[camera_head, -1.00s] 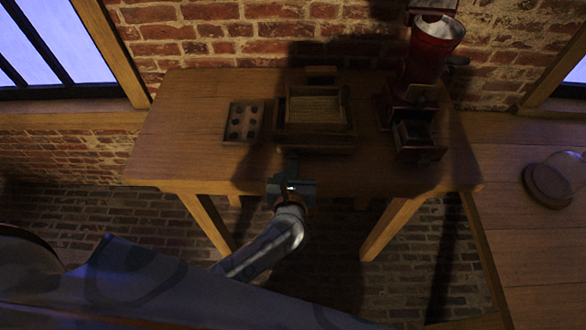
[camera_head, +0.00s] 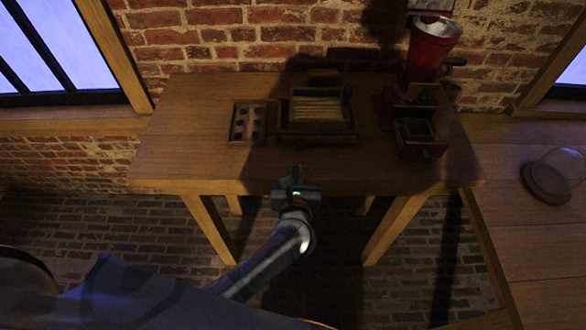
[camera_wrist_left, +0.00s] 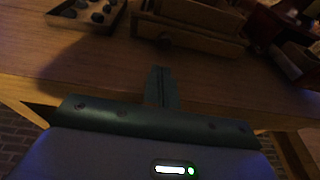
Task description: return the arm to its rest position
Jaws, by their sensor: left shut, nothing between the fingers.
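My left gripper (camera_head: 297,174) is in front of the wooden table (camera_head: 210,165), near the middle of its front edge. Its fingers are shut together with nothing between them. In the left wrist view the closed fingers (camera_wrist_left: 160,88) point towards the table edge, apart from the objects on it. My left arm reaches up from the lower left in the head view. My right gripper does not show.
On the table stand a shallow tray (camera_head: 233,125) with several dark pieces, a wooden box (camera_head: 318,137) and a red grinder (camera_head: 432,50) with an open drawer (camera_head: 417,140). A glass dome on a round base (camera_head: 546,184) sits on the right-hand table (camera_head: 525,235). The front strip of the table is clear.

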